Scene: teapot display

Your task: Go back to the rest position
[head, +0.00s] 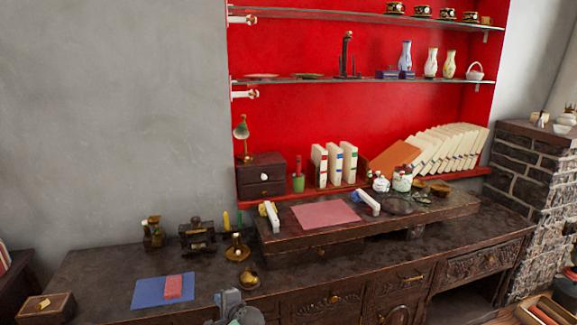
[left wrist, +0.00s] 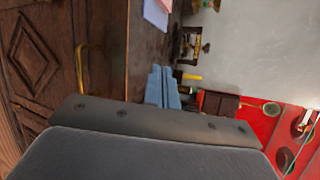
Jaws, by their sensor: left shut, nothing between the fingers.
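My left gripper (head: 231,298) shows at the bottom edge of the head view, in front of the desk's front edge. Only a grey part of it and the arm is in the picture there. In the left wrist view its two blue-grey fingers (left wrist: 162,88) lie together, shut with nothing between them. The gripper is apart from the things on the desk. My right gripper is in neither view.
Glass shelves with vases and cups hang above. A wooden box (head: 46,308) stands at the left.

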